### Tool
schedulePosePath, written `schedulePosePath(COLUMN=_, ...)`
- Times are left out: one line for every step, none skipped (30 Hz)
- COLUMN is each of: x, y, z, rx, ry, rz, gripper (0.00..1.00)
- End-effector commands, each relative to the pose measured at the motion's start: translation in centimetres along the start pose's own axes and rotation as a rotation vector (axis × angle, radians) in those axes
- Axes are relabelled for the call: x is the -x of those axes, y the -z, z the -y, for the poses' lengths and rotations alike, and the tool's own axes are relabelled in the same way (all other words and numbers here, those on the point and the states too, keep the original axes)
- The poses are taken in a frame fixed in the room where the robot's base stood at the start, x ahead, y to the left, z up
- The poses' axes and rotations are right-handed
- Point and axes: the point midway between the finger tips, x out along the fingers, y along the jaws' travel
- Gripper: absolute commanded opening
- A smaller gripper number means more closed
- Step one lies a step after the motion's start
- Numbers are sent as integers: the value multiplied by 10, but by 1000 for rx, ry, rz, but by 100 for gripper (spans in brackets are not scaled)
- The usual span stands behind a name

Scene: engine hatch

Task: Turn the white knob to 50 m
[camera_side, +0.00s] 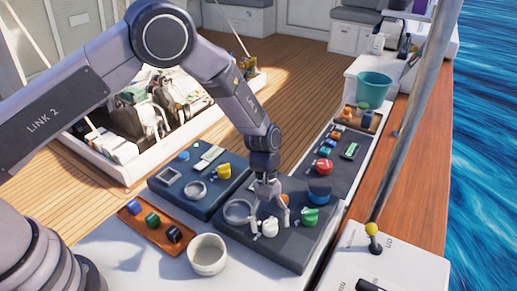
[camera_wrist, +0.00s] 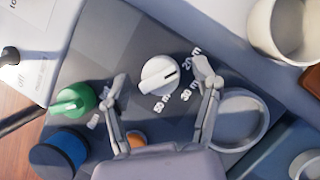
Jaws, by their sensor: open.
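The white knob (camera_wrist: 159,76) sits on a dark grey panel (camera_side: 293,245) between my open fingers in the wrist view. It also shows in the side view (camera_side: 269,227). Labels "20 m", "30 m" and "50 m" are printed around its right and lower side in the wrist view.
A green knob (camera_wrist: 73,101) and a blue round part (camera_wrist: 60,152) are left of my gripper. A grey ring (camera_wrist: 238,120) is at its right. An orange part (camera_wrist: 136,139) is close below. A white cup (camera_side: 207,254) stands beside the panel.

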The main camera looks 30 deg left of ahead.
Motion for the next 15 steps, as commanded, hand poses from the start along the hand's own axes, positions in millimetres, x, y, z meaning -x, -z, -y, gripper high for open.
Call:
schedulePosePath(x=0, y=0, z=0, rx=0, ry=0, rz=0, gripper=62)
schedulePosePath(x=0, y=0, z=0, rx=0, ry=0, rz=0, gripper=58)
schedulePosePath(x=0, y=0, z=0, rx=0, ry=0, rz=0, gripper=53)
schedulePosePath(x=0, y=0, z=0, rx=0, ry=0, rz=0, gripper=49)
schedulePosePath(x=0, y=0, z=0, rx=0, ry=0, rz=0, gripper=45)
schedulePosePath(x=0, y=0, z=0, rx=0, ry=0, rz=0, gripper=40)
schedulePosePath(x=0, y=0, z=0, rx=0, ry=0, rz=0, gripper=36)
schedulePosePath(x=0, y=0, z=0, rx=0, ry=0, rz=0, gripper=32)
schedulePosePath(x=0, y=0, z=0, rx=0, ry=0, rz=0, gripper=27)
schedulePosePath(x=0, y=0, z=0, rx=0, ry=0, rz=0, gripper=23)
schedulePosePath(x=0, y=0, z=0, rx=0, ry=0, rz=0, gripper=19)
schedulePosePath(x=0, y=0, z=0, rx=0, ry=0, rz=0, gripper=14)
schedulePosePath(x=1, y=0, z=0, rx=0, ry=0, rz=0, gripper=10)
schedulePosePath(x=1, y=0, z=0, rx=0, ry=0, rz=0, gripper=6)
schedulePosePath(x=1, y=0, z=0, rx=0, ry=0, rz=0, gripper=2)
